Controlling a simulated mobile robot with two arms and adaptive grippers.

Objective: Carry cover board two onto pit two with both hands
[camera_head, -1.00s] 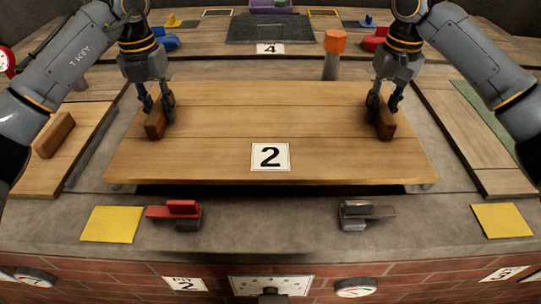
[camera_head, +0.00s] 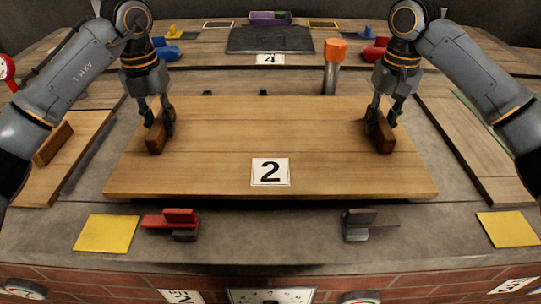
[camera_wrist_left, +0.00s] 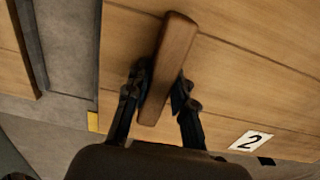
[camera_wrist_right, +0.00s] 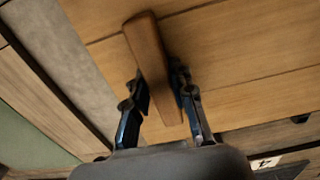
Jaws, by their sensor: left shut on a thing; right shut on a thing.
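Cover board two (camera_head: 270,135) is a wide wooden board with a white "2" label (camera_head: 270,172) near its front edge. It lies about level over the middle of the stone top, and what is under it is hidden. My left gripper (camera_head: 160,122) is shut on the board's left wooden handle (camera_head: 155,138); the left wrist view shows this handle (camera_wrist_left: 168,65) between the fingers. My right gripper (camera_head: 382,118) is shut on the right handle (camera_head: 380,138), which also shows between the fingers in the right wrist view (camera_wrist_right: 150,60).
A red clamp (camera_head: 172,222) and a grey clamp (camera_head: 368,222) stand just in front of the board. Yellow squares (camera_head: 106,233) (camera_head: 508,229) lie at the front corners. An orange-capped post (camera_head: 334,65) stands behind. Other boards flank it on the left (camera_head: 60,165) and right (camera_head: 475,145).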

